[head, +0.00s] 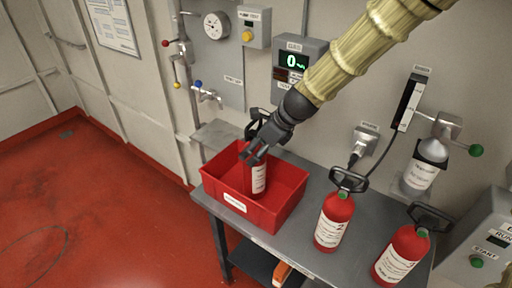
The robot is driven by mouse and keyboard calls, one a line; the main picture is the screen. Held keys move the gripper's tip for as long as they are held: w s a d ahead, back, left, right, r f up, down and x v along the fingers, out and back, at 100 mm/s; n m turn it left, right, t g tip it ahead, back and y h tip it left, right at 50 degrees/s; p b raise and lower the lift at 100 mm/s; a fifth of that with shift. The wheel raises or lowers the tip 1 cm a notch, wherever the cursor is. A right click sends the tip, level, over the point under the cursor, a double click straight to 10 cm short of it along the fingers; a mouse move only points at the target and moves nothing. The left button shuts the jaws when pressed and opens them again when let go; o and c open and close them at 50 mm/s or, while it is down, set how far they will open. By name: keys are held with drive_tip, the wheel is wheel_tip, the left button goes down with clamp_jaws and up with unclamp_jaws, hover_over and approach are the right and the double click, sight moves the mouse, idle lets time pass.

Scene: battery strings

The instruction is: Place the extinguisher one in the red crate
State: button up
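The red crate (282,212) stands on the left part of a grey metal table and has a white label on its front wall. My gripper (257,155) comes down from the upper right and is at the top of this extinguisher. Its fingers cover much of the extinguisher's head, and I cannot tell whether they are closed on it. Two more red extinguishers stand on the table to the right, one nearer the crate (333,222) and one at the front right (400,256).
The grey table (355,245) has free room around the two right extinguishers. Behind it the wall carries a gauge (216,26), a digital display box (297,62) and valves. A grey control box (485,240) stands at the right. Red floor lies open at the left.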

drive_tip(key=shift+r, duration=0.7)
drive_tip(key=b+v, duration=0.2)
drive_tip(key=v, duration=1)
drive_tip(key=shift+f, duration=0.2)
